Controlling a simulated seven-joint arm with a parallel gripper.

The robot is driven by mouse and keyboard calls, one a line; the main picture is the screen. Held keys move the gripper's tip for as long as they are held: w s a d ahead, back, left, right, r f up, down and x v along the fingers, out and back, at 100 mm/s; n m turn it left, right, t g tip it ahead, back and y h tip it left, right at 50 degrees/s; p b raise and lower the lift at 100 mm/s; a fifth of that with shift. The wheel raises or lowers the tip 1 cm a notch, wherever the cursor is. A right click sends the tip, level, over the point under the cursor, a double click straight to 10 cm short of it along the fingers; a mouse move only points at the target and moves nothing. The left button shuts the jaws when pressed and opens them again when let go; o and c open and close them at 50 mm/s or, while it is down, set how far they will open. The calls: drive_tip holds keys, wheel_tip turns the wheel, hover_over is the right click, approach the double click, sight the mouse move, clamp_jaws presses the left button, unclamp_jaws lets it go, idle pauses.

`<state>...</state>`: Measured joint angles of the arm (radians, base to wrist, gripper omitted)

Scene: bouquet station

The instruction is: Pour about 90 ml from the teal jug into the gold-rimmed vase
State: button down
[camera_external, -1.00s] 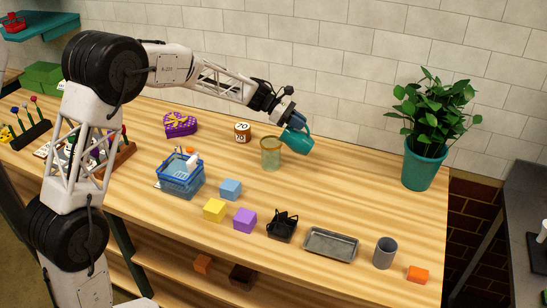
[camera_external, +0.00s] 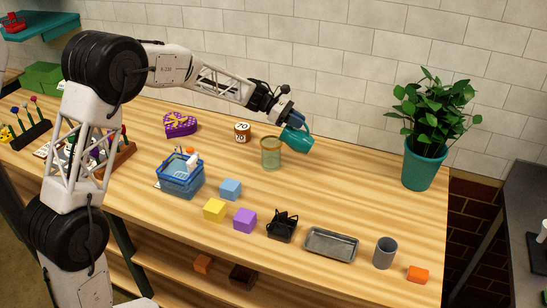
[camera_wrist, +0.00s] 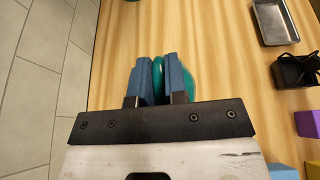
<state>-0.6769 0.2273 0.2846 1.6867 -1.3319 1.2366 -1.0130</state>
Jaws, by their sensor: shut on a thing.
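The teal jug (camera_external: 297,139) is tilted in the external view, with its lower side toward the gold-rimmed vase (camera_external: 270,155). The vase is clear glass and stands upright on the table, with the jug just above and to the right of its rim. My gripper (camera_external: 288,119) is shut on the jug. In the wrist view, the blue fingers of my gripper (camera_wrist: 160,75) close on the teal jug (camera_wrist: 190,82), which is mostly hidden behind them. No stream of liquid can be made out, and the liquid level in the vase is not clear.
A round brown box marked 70 (camera_external: 242,132) stands left of the vase, with a purple heart box (camera_external: 180,124) further left. A blue basket (camera_external: 180,182) and several coloured blocks stand nearer the front. A potted plant (camera_external: 424,165) stands at right.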

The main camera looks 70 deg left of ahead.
sight(306, 127)
drive_tip(key=shift+s+a+r+t+h, duration=0.2)
drive_tip(key=shift+a+r+t+h, duration=0.05)
drive_tip(key=shift+r+t+h, duration=0.05)
idle(0.5)
drive_tip(key=shift+s+a+r+t+h, duration=0.2)
drive_tip(key=shift+s+a+t+h, duration=0.15)
drive_tip(key=shift+s+a, duration=0.25)
idle(0.5)
drive_tip(key=shift+w+d+f+g+y, duration=0.2)
drive_tip(key=shift+w+d+g+y, duration=0.15)
drive_tip(key=shift+w+d, duration=0.1)
drive_tip(key=shift+w+d+f+g+y, duration=0.15)
drive_tip(key=shift+w+d+g+y, duration=0.05)
drive_tip(key=shift+w+d+g, duration=0.2)
drive_tip(key=shift+w+d+f+g+y, duration=0.7)
drive_tip(key=shift+f+g+y, duration=0.2)
drive_tip(key=shift+f, duration=0.05)
drive_tip(key=shift+w+d+g+y, duration=0.1)
drive_tip(key=shift+g+y, duration=0.2)
drive_tip(key=shift+w+d+g+y, duration=0.25)
drive_tip(key=shift+w+g+y, duration=0.05)
drive_tip(key=shift+y, duration=0.1)
drive_tip(key=shift+f, duration=0.1)
idle(0.3)
